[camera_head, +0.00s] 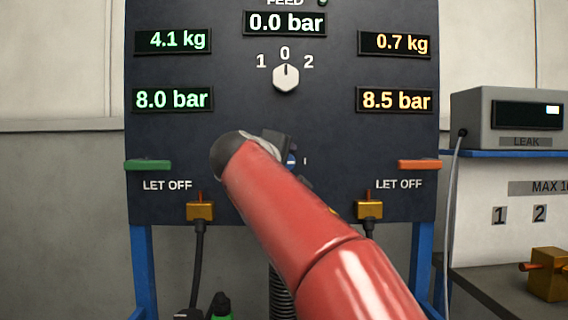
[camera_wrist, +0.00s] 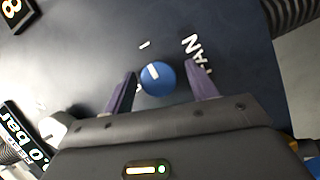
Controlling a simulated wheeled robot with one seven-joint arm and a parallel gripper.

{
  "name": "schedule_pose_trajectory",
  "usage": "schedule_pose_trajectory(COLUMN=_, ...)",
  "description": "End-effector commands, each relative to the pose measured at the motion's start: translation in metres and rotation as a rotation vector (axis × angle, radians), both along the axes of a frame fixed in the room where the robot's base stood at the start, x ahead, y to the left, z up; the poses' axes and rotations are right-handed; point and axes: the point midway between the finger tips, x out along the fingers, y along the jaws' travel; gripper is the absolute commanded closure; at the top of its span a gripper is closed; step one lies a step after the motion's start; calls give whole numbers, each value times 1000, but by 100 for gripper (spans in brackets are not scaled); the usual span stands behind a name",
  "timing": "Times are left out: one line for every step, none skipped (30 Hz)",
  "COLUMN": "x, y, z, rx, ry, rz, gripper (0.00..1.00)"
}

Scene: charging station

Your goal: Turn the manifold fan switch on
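The fan switch (camera_wrist: 157,79) is a round blue knob on the dark panel, beside partly hidden lettering ending in "AN". Its white pointer line is directed roughly toward the "I" mark (camera_wrist: 145,44). My gripper (camera_wrist: 161,70) is open, with one dark finger on each side of the knob. Narrow gaps show between the fingers and the knob in this view; depth is hard to judge. In the head view, a small part of the blue knob (camera_head: 291,160) shows beside my gripper, and my red arm hides most of that area.
The dark panel (camera_head: 230,70) carries lit displays and a white feed knob (camera_head: 286,77) above my arm. Green (camera_head: 148,165) and orange (camera_head: 418,165) let-off levers sit at its sides. Brass connectors (camera_head: 200,211) with cables hang below. A leak box (camera_head: 521,118) stands at right.

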Motion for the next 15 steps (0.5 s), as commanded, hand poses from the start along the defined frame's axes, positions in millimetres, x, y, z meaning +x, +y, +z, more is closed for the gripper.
schedule_pose_trajectory(x=0, y=0, z=1, rx=0, ry=-1, rz=1, gripper=41)
schedule_pose_trajectory(x=0, y=0, z=1, rx=0, ry=-1, rz=1, gripper=41)
schedule_pose_trajectory(x=0, y=0, z=1, rx=-1, ry=-2, rz=0, gripper=41)
schedule_pose_trajectory(x=0, y=0, z=1, rx=-1, ry=-2, rz=0, gripper=41)
schedule_pose_trajectory(x=0, y=0, z=1, rx=-1, ry=-2, rz=0, gripper=41)
schedule_pose_trajectory(x=0, y=0, z=1, rx=-1, ry=-2, rz=0, gripper=41)
schedule_pose_trajectory(x=0, y=0, z=1, rx=-1, ry=-2, rz=1, gripper=41)
schedule_pose_trajectory(x=-1, y=0, z=1, rx=-1, ry=-3, rz=1, gripper=41)
schedule_pose_trajectory(x=-3, y=1, z=1, rx=-1, ry=-3, rz=1, gripper=41)
schedule_pose_trajectory(x=-5, y=2, z=2, rx=-1, ry=-3, rz=1, gripper=41)
schedule_pose_trajectory(x=-7, y=3, z=2, rx=-1, ry=-3, rz=2, gripper=41)
schedule_pose_trajectory(x=-12, y=5, z=2, rx=-1, ry=-4, rz=4, gripper=41)
schedule_pose_trajectory(x=-16, y=7, z=2, rx=0, ry=-5, rz=5, gripper=41)
schedule_pose_trajectory(x=-21, y=9, z=2, rx=0, ry=-4, rz=4, gripper=41)
schedule_pose_trajectory(x=-28, y=11, z=3, rx=0, ry=-4, rz=5, gripper=41)
